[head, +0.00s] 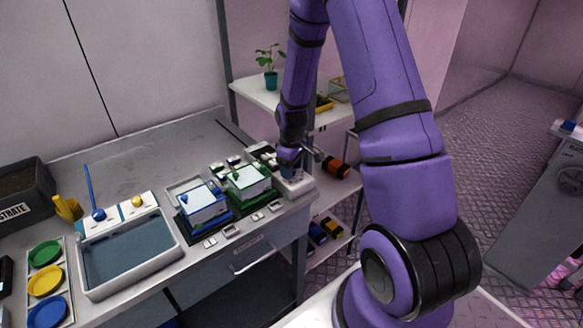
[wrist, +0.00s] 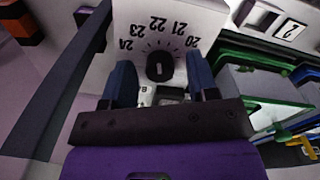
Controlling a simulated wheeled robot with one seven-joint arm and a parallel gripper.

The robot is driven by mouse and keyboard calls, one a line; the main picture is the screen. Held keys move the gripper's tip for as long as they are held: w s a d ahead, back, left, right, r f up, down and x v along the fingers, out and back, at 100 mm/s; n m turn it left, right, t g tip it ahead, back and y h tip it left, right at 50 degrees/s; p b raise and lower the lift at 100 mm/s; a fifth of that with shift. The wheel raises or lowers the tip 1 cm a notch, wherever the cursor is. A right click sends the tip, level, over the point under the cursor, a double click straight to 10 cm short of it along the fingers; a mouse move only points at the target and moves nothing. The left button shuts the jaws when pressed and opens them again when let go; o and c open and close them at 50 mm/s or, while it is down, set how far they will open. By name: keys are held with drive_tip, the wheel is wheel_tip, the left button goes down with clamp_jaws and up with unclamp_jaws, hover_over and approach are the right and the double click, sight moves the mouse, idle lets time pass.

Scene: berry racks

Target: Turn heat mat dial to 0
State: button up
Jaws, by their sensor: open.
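A black round dial knob (wrist: 160,67) with a short white mark sits on a white panel (wrist: 205,18). The printed numbers around it run from 20 to 24 and appear upside down; I see no 0. The mark lies roughly in line with 22, but I cannot tell which end points. My gripper (wrist: 160,62) is open, with one blue finger on each side of the knob and a gap to both. In the head view my gripper (head: 290,168) is over a white box (head: 298,188) at the bench's right end; the knob is hidden there.
Green-framed (head: 247,180) and blue-framed (head: 203,205) lidded trays stand close left of the white box. Farther left is a grey basin (head: 180,253). A shelf rack (head: 240,92) with a potted plant (head: 270,80) stands behind the bench's right end.

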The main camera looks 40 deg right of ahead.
drive_tip(key=c, duration=0.9)
drive_tip(key=shift+c, duration=0.2)
drive_tip(key=m, duration=0.4)
drive_tip(key=shift+m, duration=0.3)
drive_tip(key=m, duration=0.4)
drive_tip(key=shift+m, duration=0.3)
drive_tip(key=m, duration=0.4)
drive_tip(key=shift+m, duration=2.3)
